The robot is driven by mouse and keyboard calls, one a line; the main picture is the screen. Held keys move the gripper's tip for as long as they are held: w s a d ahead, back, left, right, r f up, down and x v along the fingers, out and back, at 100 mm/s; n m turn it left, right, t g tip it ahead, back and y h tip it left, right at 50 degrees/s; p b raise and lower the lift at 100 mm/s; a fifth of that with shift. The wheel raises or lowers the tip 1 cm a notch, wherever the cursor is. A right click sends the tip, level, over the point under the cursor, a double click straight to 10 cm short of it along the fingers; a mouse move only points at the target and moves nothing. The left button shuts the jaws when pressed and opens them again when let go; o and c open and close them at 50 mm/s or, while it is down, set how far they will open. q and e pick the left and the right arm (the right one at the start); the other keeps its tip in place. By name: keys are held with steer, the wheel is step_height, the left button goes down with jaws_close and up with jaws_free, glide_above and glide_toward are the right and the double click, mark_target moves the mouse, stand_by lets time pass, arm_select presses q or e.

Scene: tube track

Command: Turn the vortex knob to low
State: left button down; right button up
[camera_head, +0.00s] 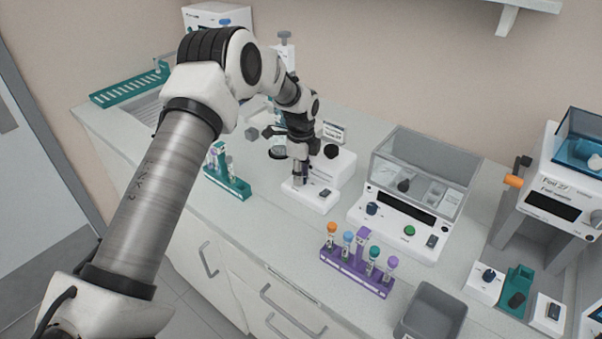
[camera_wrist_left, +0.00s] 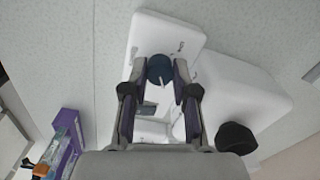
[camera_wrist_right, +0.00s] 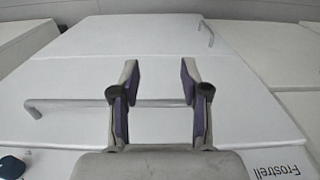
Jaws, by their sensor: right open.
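The vortex mixer (camera_head: 337,168) is a white device on the bench with a dark cup on top and a low white front part. My left gripper (camera_head: 299,181) points down over that front part. In the left wrist view, the dark blue knob (camera_wrist_left: 159,70) lies between the fingertips of my left gripper (camera_wrist_left: 159,76). The fingers are apart, with a narrow gap showing on each side of the knob. The knob's pointer and low mark cannot be read. My right gripper (camera_wrist_right: 159,72) is open and empty, facing white drawer fronts; it is outside the head view.
A teal tube rack (camera_head: 228,183) stands left of the mixer, and a purple tube rack (camera_head: 357,272) stands nearer the front edge. A clear-lidded device (camera_head: 414,190) is to the right. A grey bin (camera_head: 432,314) and a foil sealer (camera_head: 552,190) stand farther right.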

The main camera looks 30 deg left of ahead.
arm_select(q)
steer(key=shift+s+f, duration=0.1)
stand_by(0.3)
steer(key=n+p, duration=0.1)
steer(key=n, duration=0.4)
steer(key=shift+s+d+p, duration=0.1)
steer(key=shift+p, duration=0.3)
steer(key=n+p, duration=0.1)
steer(key=n, duration=0.5)
steer(key=shift+f+n, duration=0.1)
steer(key=shift+n, duration=0.3)
steer(key=n+p, duration=0.1)
steer(key=n, duration=0.5)
steer(key=shift+p, duration=0.35)
steer(key=n+p, duration=0.1)
steer(key=n, duration=0.5)
steer(key=shift+d, duration=0.1)
steer(key=c, duration=1.2)
jaws_free()
